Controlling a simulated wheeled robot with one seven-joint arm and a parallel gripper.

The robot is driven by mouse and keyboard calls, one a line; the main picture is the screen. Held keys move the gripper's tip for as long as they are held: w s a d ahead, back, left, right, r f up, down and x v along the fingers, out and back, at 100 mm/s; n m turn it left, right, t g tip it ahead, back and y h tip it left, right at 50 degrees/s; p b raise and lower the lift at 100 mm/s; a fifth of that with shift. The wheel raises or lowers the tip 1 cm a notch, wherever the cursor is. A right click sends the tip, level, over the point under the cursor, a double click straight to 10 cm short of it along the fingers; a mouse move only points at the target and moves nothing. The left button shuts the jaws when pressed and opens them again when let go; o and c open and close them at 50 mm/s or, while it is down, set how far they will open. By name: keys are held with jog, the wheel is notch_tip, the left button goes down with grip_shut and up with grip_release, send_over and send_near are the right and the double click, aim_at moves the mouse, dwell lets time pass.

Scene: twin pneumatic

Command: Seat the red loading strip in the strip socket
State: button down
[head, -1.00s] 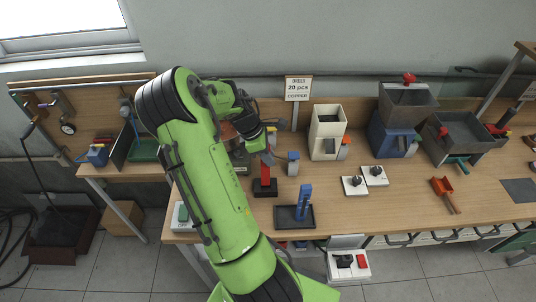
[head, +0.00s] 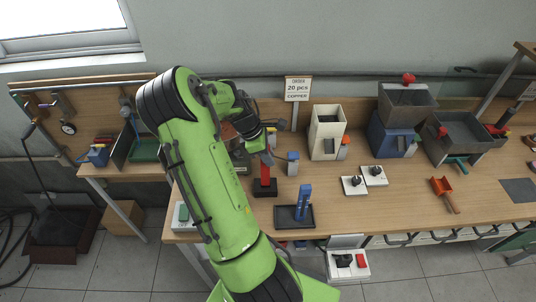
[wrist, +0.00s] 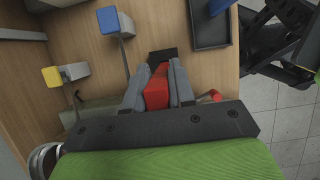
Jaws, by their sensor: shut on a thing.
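The red loading strip (head: 265,173) stands upright at the left part of the bench in the head view. Its lower end meets a small black block (head: 264,188); I cannot tell how deep it sits there. My gripper (head: 268,158) is over the strip's upper part, partly hidden by my arm. In the wrist view my gripper (wrist: 157,92) is shut on the red strip (wrist: 157,86), one grey finger on each side. The black block (wrist: 163,55) shows beyond the fingertips. I cannot tell for sure which part is the strip socket.
A blue upright piece (head: 304,198) stands in a black tray (head: 290,223) to the right. White switch boxes (head: 354,187) and hoppers (head: 327,135) stand farther right.

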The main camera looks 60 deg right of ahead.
jog(key=shift+f, duration=0.15)
jog(key=shift+f, duration=0.15)
jog(key=shift+w+r, duration=0.1)
jog(key=shift+r, duration=0.15)
jog(key=shift+s+p, duration=0.2)
jog(key=shift+p, duration=0.25)
dwell(1.2)
jog(key=shift+f, duration=0.35)
jog(key=shift+r, duration=0.5)
jog(key=shift+f, duration=0.1)
dwell(0.4)
